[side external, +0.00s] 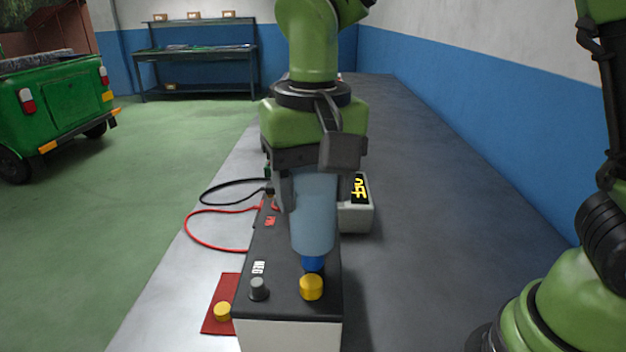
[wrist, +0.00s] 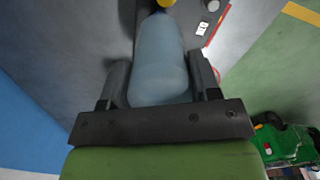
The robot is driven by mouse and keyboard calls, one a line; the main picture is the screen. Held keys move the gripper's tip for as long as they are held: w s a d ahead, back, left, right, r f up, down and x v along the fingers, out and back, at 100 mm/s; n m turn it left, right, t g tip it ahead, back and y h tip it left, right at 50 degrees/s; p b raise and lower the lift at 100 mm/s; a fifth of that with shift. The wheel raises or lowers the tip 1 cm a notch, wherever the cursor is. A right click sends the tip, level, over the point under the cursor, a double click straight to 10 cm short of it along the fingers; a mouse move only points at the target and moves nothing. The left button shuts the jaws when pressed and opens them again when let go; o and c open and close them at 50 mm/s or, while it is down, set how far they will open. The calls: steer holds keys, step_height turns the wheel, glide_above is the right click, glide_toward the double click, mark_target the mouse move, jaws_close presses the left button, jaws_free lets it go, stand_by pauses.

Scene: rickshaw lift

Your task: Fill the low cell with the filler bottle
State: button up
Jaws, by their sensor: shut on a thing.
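My gripper (side external: 313,182) is shut on the filler bottle (side external: 313,220), a translucent blue-grey bottle held upside down, its blue nozzle pointing down. The bottle also shows between the fingers in the wrist view (wrist: 158,65). Below it is a battery (side external: 288,334) with a black top and white body. The nozzle is over the battery's top, behind a yellow cap (side external: 311,288) in the side view. I cannot tell whether the tip touches or enters a cell; the opening is hidden. A second yellow cap (side external: 222,311) lies on a red mat (side external: 217,292) beside the battery.
A grey terminal post (side external: 259,288) stands near the "NEG" label. Red (side external: 205,246) and black (side external: 215,186) cables loop left of the battery. A grey box with a yellow-marked panel (side external: 357,218) stands behind right. The bench at right is clear.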

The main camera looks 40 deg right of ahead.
steer(key=shift+s+f, duration=0.1)
steer(key=shift+f, duration=0.65)
stand_by(7.2)
